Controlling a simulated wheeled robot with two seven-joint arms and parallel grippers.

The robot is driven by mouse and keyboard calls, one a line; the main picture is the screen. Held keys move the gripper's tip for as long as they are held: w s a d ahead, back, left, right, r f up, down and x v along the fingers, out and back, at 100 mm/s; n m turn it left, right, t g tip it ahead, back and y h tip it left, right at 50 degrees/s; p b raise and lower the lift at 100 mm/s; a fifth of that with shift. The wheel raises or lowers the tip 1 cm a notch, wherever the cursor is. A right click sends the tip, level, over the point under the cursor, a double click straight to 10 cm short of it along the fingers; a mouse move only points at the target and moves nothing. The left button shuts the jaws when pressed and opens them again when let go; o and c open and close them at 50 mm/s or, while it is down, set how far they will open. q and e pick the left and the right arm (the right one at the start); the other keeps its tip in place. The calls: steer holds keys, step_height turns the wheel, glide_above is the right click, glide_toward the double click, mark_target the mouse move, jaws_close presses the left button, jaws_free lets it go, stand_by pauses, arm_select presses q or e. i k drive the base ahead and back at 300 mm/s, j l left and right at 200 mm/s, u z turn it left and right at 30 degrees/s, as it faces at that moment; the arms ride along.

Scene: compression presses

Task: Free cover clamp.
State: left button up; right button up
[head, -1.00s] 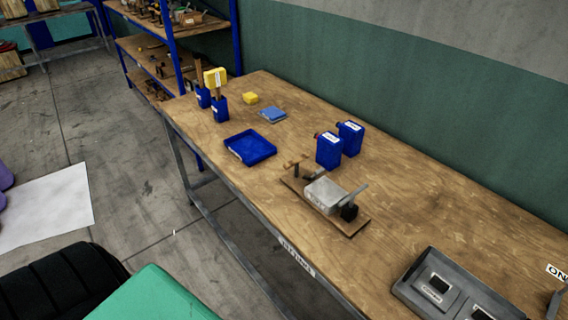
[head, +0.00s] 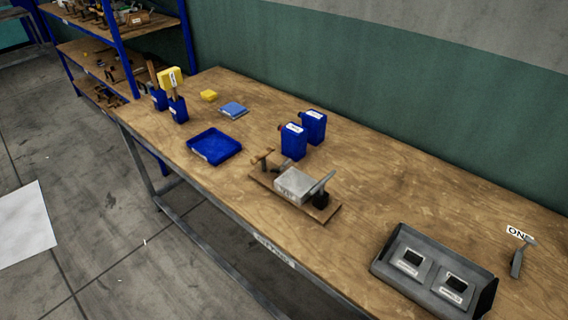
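A clamp fixture stands on the wooden workbench, near its front edge at the middle of the head view. It has a brown wooden base board (head: 262,181), a grey block-shaped cover (head: 294,184) on the board, a wooden-handled clamp (head: 263,158) at the left end, and a grey lever (head: 322,182) with a black part (head: 320,200) at the right end. The clamp's exact state is too small to tell. Neither of my grippers is in view.
On the workbench (head: 400,185) are a blue tray (head: 214,147), two blue canisters (head: 294,141) (head: 313,126), a blue cloth (head: 233,110), a yellow sponge (head: 209,95), blue holders (head: 178,110), a grey tray (head: 468,307) and a grey tool (head: 519,260). A blue-framed shelf (head: 110,40) stands behind left.

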mark_target(283, 166)
steer(key=i+j, duration=0.5)
steer(key=i+j+z, duration=0.1)
steer(key=i+j, duration=0.4)
steer(key=j, duration=0.25)
